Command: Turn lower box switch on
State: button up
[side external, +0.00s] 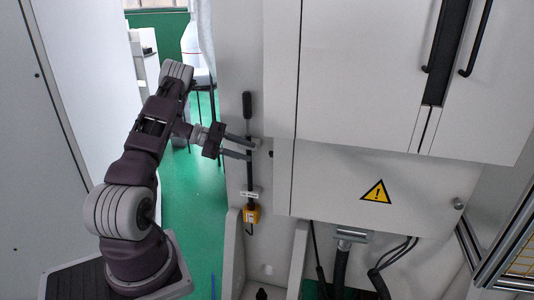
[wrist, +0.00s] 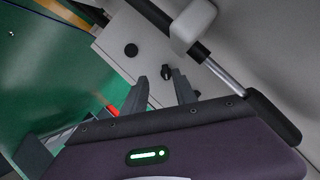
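My gripper (side external: 253,149) is in front of the narrow light-grey panel, with its two fingers pointing right and spread apart. The wrist view also shows my gripper (wrist: 161,88) open, with nothing held between the fingers. A small black knob (wrist: 166,72) shows on a pale surface just beyond the fingertips, apart from them as far as I can tell. A round black button or cap (wrist: 131,50) is on the same surface. I cannot tell which part is the lower box switch.
A black-handled lever (side external: 247,105) stands upright on the panel behind the fingers; its handle (wrist: 272,115) is close on the right in the wrist view. A large grey cabinet (side external: 365,75) juts out to the right. Black cables (side external: 341,265) hang below. Green floor (side external: 205,215) is open left.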

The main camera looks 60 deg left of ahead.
aim_at(273, 155)
jog(key=w+d+h, duration=0.1)
jog(key=w+d, duration=0.3)
jog(key=w, duration=0.2)
jog(key=shift+f+m+t, duration=0.3)
jog(key=shift+f+m, duration=0.05)
jog(key=shift+m, duration=0.05)
grip_shut()
